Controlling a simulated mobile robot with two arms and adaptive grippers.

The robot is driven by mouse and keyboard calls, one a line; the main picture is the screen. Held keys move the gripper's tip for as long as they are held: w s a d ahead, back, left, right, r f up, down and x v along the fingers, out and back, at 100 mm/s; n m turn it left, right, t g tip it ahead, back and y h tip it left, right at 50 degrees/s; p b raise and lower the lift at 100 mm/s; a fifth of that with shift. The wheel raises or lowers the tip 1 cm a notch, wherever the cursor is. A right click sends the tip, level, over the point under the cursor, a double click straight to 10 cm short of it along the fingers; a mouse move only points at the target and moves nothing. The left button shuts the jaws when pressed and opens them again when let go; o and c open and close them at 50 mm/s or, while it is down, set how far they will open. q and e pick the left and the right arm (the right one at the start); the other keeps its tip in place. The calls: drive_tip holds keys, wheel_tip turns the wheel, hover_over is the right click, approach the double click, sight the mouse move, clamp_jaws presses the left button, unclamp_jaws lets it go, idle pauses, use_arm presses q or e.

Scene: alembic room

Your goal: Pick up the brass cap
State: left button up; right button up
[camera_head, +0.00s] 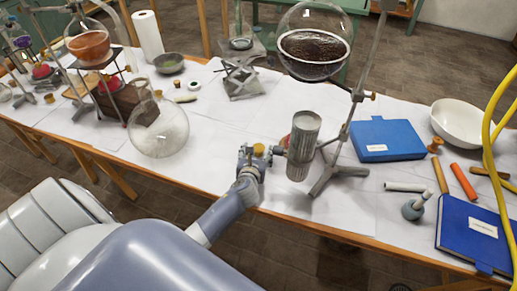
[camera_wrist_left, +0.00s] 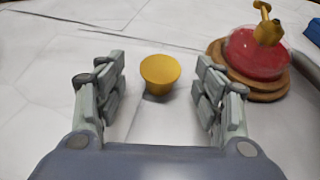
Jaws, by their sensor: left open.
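The brass cap (camera_wrist_left: 160,72) is a small yellow tapered piece with a flat round top. In the left wrist view it stands on the white table covering, between and slightly beyond my left fingertips (camera_wrist_left: 160,85), with a gap on both sides. In the head view the brass cap (camera_head: 258,150) shows at the fingers of my left gripper (camera_head: 255,159), which partly hide it. My left gripper is open and empty, low over the front of the table. My right gripper is not in view.
A red burner with a brass valve on a wooden base (camera_wrist_left: 262,52) stands close to the right finger. In the head view a metal cylinder (camera_head: 303,146) and a stand (camera_head: 335,172) are right of the gripper. A round glass flask (camera_head: 158,128) is left; white table lies clear between.

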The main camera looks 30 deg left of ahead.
use_arm(q)
drive_tip(key=shift+x, duration=0.95)
drive_tip(key=shift+s, duration=0.1)
drive_tip(key=c, duration=1.1)
drive_tip(key=shift+r, duration=0.1)
drive_tip(key=shift+c, duration=0.2)
